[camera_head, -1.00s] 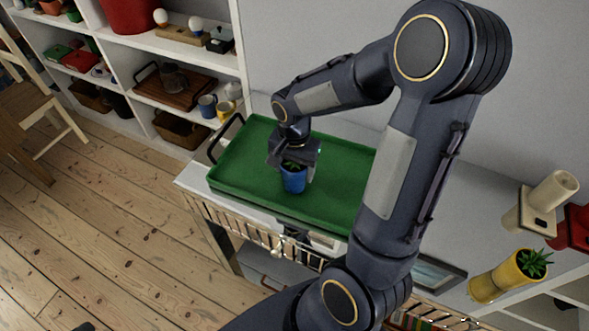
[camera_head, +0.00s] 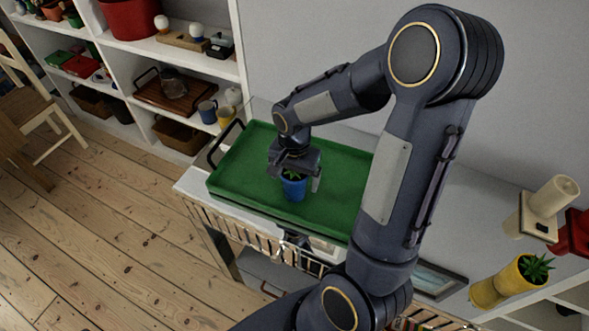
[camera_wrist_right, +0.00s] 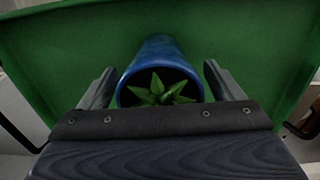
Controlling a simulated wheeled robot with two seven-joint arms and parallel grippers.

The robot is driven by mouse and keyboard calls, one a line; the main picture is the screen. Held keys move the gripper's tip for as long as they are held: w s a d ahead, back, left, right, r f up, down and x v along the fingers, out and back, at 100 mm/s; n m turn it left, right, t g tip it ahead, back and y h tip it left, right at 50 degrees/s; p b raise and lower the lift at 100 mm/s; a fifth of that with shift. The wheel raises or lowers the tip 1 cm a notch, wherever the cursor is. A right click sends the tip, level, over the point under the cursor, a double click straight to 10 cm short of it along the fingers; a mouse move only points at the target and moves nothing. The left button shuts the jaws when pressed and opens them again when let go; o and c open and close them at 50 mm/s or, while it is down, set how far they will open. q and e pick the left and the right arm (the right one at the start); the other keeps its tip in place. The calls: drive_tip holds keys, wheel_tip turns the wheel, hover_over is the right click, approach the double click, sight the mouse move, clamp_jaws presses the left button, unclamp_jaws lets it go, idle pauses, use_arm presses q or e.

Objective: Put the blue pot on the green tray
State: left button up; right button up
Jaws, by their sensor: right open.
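My right gripper (camera_head: 294,181) is over the pot from above. In the right wrist view its open fingers (camera_wrist_right: 158,82) stand on either side of the pot, with a visible gap at each side. The pot's base against the tray is partly hidden.
The tray lies on a white-topped cabinet (camera_head: 190,184) against the wall. A yellow pot with a plant (camera_head: 510,281) and a cream object (camera_head: 540,208) are at the right. White shelves (camera_head: 130,70) with mugs and baskets stand at the left. Most of the tray is bare.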

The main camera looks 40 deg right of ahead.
wheel_tip(320, 180, up, 12)
drive_tip(key=shift+r+p, duration=0.1)
drive_tip(key=shift+p, duration=0.25)
drive_tip(key=s+a+r+n+t+y, duration=0.1)
drive_tip(key=s+a+n+t+y, duration=0.1)
drive_tip(key=s+a+n, duration=0.2)
drive_tip(key=s+a+n+t+y, duration=0.1)
drive_tip(key=s+a+n+t, duration=0.2)
drive_tip(key=s, duration=0.6)
drive_tip(key=a+n, duration=0.2)
drive_tip(key=n, duration=0.1)
drive_tip(key=shift+s+r+t+y, duration=0.3)
drive_tip(key=shift+s+r+y, duration=0.05)
drive_tip(key=shift+r+y, duration=0.05)
